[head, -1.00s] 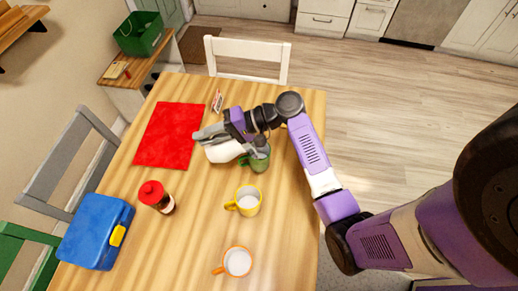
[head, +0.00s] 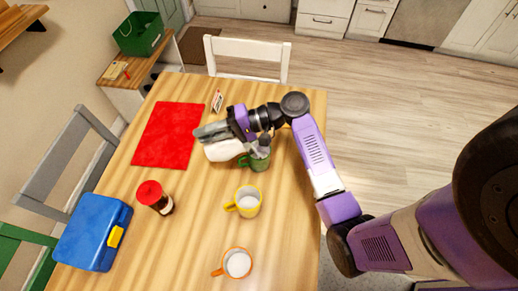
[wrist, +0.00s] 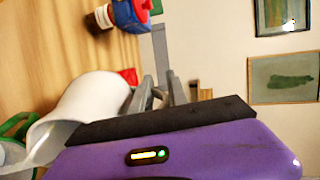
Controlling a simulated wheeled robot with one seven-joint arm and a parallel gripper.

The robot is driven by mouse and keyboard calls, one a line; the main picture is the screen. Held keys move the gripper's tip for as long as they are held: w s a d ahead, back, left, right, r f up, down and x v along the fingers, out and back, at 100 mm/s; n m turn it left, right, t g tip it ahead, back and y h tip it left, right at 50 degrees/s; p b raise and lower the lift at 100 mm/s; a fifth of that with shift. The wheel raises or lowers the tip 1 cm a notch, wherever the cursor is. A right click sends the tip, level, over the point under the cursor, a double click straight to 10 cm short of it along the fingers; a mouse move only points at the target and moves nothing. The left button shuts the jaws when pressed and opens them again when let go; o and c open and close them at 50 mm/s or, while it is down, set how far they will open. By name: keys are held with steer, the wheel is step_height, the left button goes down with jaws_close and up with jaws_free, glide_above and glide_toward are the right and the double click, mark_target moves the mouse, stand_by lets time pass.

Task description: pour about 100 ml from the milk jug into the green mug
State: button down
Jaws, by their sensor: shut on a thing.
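The white milk jug (head: 222,151) is held tilted beside and slightly above the green mug (head: 261,163) in the head view, its mouth end toward the mug. My gripper (head: 204,133) is shut on the jug, whose white body (wrist: 92,100) also shows in the wrist view. There the jug's wide mouth faces lower left, over part of the green mug (wrist: 18,128). My arm and the jug hide much of the mug's rim. I cannot tell how much milk is in the mug or whether any is flowing.
A yellow mug (head: 247,207) and an orange mug (head: 237,264) stand nearer on the wooden table. A small card (head: 216,101) stands beyond my gripper.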

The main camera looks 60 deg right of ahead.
mark_target(204, 146)
steer(key=shift+s+d+r+b, duration=0.2)
steer(key=shift+r+b, duration=0.1)
steer(key=shift+b, duration=0.05)
steer(key=shift+s+d+r+t+y+b, duration=0.35)
steer(key=shift+s+d+t+y, duration=0.05)
steer(key=shift+s+t, duration=0.2)
stand_by(0.5)
steer(key=w+p, duration=0.1)
steer(key=a+g+p, duration=0.1)
steer(key=shift+w+a+f+h+p, duration=0.15)
steer(key=shift+w+a+h+p, duration=0.15)
steer(key=shift+w+h, duration=0.1)
steer(key=f+p, duration=0.1)
steer(key=f+g+h, duration=0.1)
steer(key=w+f+g+p, duration=0.1)
steer(key=shift+w+a+f+h+p, duration=0.1)
steer(key=shift+a+f+h+p, duration=0.2)
steer(key=shift+a+f+p, duration=0.1)
steer(key=shift+w+a+f+g+h+p, duration=0.25)
steer(key=shift+f+g+h+p, duration=0.1)
steer(key=shift+g+h+p, duration=0.15)
steer(key=shift+w+a+f+g+h+p, duration=0.2)
steer(key=shift+f+g+h+p, duration=0.15)
steer(key=shift+g+p, duration=0.25)
steer(key=shift+w, duration=0.15)
stand_by(0.4)
